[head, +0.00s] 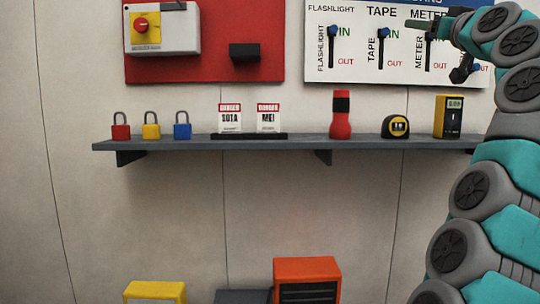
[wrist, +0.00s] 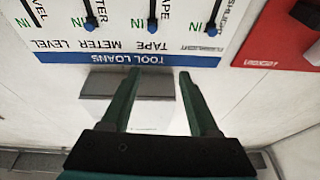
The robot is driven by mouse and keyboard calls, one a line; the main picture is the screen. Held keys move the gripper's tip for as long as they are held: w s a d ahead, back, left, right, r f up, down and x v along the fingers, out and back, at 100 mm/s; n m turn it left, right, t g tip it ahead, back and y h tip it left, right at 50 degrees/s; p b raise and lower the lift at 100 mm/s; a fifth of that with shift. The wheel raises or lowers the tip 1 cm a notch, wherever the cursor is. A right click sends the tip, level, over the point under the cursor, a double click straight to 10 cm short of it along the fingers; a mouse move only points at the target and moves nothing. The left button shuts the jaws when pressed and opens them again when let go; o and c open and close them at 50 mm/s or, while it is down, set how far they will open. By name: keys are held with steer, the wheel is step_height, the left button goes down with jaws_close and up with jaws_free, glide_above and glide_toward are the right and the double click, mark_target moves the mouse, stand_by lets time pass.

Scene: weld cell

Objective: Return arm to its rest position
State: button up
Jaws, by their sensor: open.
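My teal and grey arm rises along the right side of the head view. My gripper (head: 440,45) is at its dark upper end, in front of the right part of the tool loans board (head: 356,73). In the wrist view my gripper (wrist: 158,78) is open, with its two dark green fingers apart and nothing between them. The board also shows there upside down (wrist: 120,54). A pale box-like thing (wrist: 100,83) shows behind the fingers.
A grey shelf (head: 280,146) below the board holds padlocks (head: 151,132), two tags, a red flashlight (head: 340,118), a tape measure (head: 396,127) and a yellow meter (head: 448,117). A red panel (head: 215,65) with a switch hangs left. An orange box (head: 307,266) stands below.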

steer(key=w+a+f+g+y, duration=0.3)
steer(key=w+a+f+g, duration=0.1)
steer(key=a+f, duration=0.35)
steer(key=s+a+f+n+g+p, duration=0.1)
steer(key=s+a+f+g, duration=0.35)
steer(key=a+f, duration=0.55)
steer(key=s+a+f+n+g+p, duration=0.1)
steer(key=s+a+f+g, duration=0.5)
steer(key=f, duration=0.9)
steer(key=s+a+f+g+h, duration=0.2)
steer(key=s+f+g, duration=0.2)
steer(key=s+f, duration=1.2)
steer(key=s+d+f+m+g+h, duration=0.1)
steer(key=s+d+f+g, duration=0.1)
steer(key=s+f, duration=0.6)
steer(key=s+d+f+m+g+h+p, duration=0.1)
steer(key=s+d+f+g, duration=0.2)
steer(key=s+f, duration=0.6)
steer(key=s+d, duration=0.1)
steer(key=s, duration=0.2)
steer(key=shift+s+d+f+m+h, duration=0.15)
steer(key=shift+s+f+m+h, duration=0.05)
steer(key=shift+s+m+h, duration=0.15)
